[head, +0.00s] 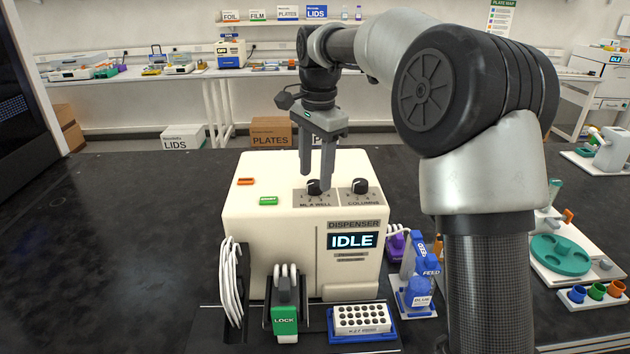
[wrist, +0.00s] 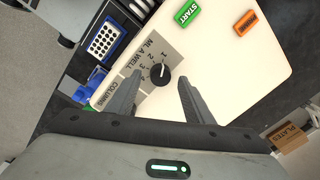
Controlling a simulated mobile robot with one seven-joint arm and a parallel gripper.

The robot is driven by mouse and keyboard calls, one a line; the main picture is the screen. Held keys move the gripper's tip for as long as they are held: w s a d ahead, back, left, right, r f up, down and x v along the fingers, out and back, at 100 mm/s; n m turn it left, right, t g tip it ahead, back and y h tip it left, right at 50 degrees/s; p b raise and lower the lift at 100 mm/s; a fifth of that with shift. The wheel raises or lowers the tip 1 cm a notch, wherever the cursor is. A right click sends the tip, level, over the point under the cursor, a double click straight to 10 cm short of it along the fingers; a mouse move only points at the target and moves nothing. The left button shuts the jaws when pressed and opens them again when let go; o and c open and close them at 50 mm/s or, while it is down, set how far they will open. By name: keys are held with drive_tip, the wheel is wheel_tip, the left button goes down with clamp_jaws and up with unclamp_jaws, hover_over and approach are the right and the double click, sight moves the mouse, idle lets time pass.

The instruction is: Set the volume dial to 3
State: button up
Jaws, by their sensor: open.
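The volume dial is a round black knob (head: 314,186) on a grey panel marked "ML A WELL", on top of the white dispenser (head: 300,225). In the wrist view the same black knob (wrist: 160,74) lies between my fingertips, with digits printed on one side of it. Its light pointer mark seems to face near the 1, but it is small. My gripper (head: 315,179) points down over the dial with its fingers apart. In the wrist view my gripper (wrist: 159,79) is open, with a gap on both sides of the knob. I cannot tell the fingertips' exact height.
The columns dial (head: 360,185) stands just right of the volume dial. A green START button (wrist: 188,12) and an orange button (wrist: 250,22) are on the same top. The dispenser screen (head: 352,241) reads IDLE. A white well plate (head: 362,318) sits in front.

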drive_tip(key=shift+f, duration=0.95)
drive_tip(key=c, duration=1)
drive_tip(key=shift+c, duration=0.2)
